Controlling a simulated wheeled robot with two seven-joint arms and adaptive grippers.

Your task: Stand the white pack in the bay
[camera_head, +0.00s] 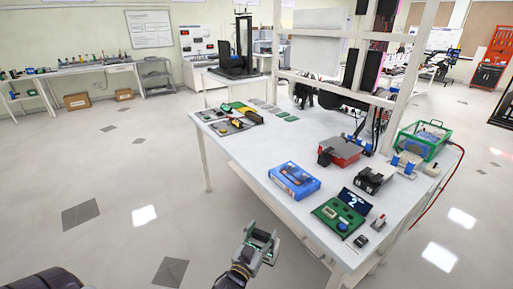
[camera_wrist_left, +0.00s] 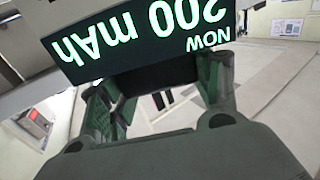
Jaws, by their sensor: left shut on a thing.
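My left gripper (camera_head: 262,242) hangs in front of the white table's near edge, low in the head view. It is shut on a pale block, which I take for the white pack; the head view shows it small and partly covered by the fingers. In the left wrist view a dark panel (camera_wrist_left: 140,30) lies across the fingertips and reads "200 mAh NOW" upside down, with pale edges beside it. I cannot tell for certain which thing on the table is the bay. My right gripper is not in view.
The table's middle is mostly clear.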

